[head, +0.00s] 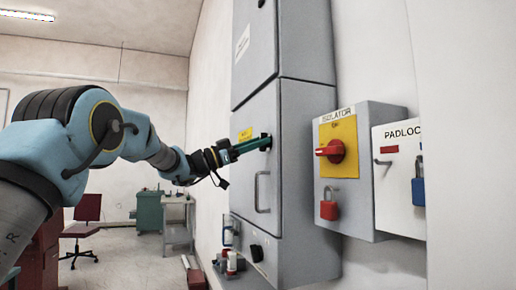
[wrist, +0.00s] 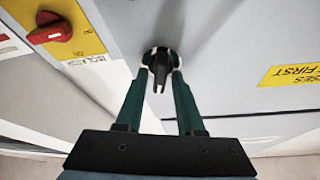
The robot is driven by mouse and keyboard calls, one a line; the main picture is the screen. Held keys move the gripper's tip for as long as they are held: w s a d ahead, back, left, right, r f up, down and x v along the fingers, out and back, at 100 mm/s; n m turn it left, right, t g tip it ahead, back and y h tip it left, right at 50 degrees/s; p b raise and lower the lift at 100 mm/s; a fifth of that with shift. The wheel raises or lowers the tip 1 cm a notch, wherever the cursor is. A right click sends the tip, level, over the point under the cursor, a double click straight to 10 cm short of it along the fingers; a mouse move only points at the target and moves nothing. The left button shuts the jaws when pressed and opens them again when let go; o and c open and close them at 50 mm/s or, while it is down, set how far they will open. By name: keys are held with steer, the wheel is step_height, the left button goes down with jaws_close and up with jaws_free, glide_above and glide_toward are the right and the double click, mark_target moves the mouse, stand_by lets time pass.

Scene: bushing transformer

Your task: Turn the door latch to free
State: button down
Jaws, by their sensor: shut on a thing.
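The door latch (wrist: 159,70) is a small dark knob on a round pale seat, on the grey cabinet door (head: 258,180). My gripper (wrist: 160,62) has its two green fingers on either side of the latch, shut on it. In the head view my gripper (head: 266,142) reaches the door from the left, at its upper part, and the fingers hide the latch there. The door looks closed. In the wrist view the latch's dark tab points down toward the gripper's palm.
A curved door handle (head: 262,192) is below the latch. To the right are the isolator box with its red knob (head: 331,151) and red padlock (head: 329,205), and a padlock board with a blue padlock (head: 418,190). A yellow label (head: 245,134) is beside my gripper.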

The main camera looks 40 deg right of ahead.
steer(key=m+g+y, duration=0.1)
steer(key=m, duration=0.1)
steer(key=m+y+b, duration=0.1)
steer(key=m, duration=0.2)
steer(key=shift+g, duration=0.4)
steer(key=m+y, duration=0.1)
steer(key=m, duration=0.1)
steer(key=m+y, duration=0.1)
steer(key=m, duration=0.1)
steer(key=shift+m+g, duration=0.4)
steer(key=m, duration=0.2)
steer(key=m+y+p, duration=0.1)
steer(key=m, duration=0.1)
steer(key=shift+r+y, duration=0.1)
steer(key=shift+y, duration=0.2)
steer(key=shift+m+t+y+p, duration=0.3)
steer(key=shift+m+y+p, duration=0.35)
steer(key=shift+m, duration=1.25)
steer(key=c, duration=0.8)
jaws_free()
